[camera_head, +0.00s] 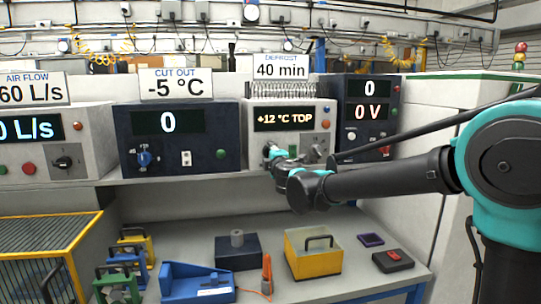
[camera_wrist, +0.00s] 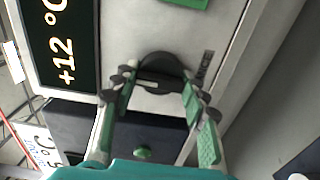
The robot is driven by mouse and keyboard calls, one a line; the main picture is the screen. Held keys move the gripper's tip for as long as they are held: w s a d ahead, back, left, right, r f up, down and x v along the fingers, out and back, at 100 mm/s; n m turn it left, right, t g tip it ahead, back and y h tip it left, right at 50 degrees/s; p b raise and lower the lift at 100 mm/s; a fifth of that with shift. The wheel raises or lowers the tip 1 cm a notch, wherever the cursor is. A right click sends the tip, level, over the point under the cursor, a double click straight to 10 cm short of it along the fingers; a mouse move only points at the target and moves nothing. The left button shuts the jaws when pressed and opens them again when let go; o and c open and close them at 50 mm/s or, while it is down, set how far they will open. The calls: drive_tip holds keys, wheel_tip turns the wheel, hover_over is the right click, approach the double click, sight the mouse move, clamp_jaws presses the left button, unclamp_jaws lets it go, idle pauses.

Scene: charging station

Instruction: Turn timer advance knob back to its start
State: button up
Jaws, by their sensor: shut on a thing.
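In the head view my gripper (camera_head: 275,160) is at the lower left of this panel and hides the knob. The unit's display (camera_head: 285,118) reads "+12 °C TOP", and the sign (camera_head: 281,70) above says 40 min.
A dark blue cut-out unit (camera_head: 180,182) stands to the left, with a blue knob (camera_head: 145,159) and a display of 0. The lower bench carries a yellow box (camera_head: 313,264) and other parts.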

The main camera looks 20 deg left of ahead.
drive_tip(key=shift+n, duration=0.3)
drive_tip(key=o, duration=1.2)
drive_tip(key=shift+c, duration=0.2)
drive_tip(key=shift+s, duration=0.1)
drive_tip(key=v, duration=1.2)
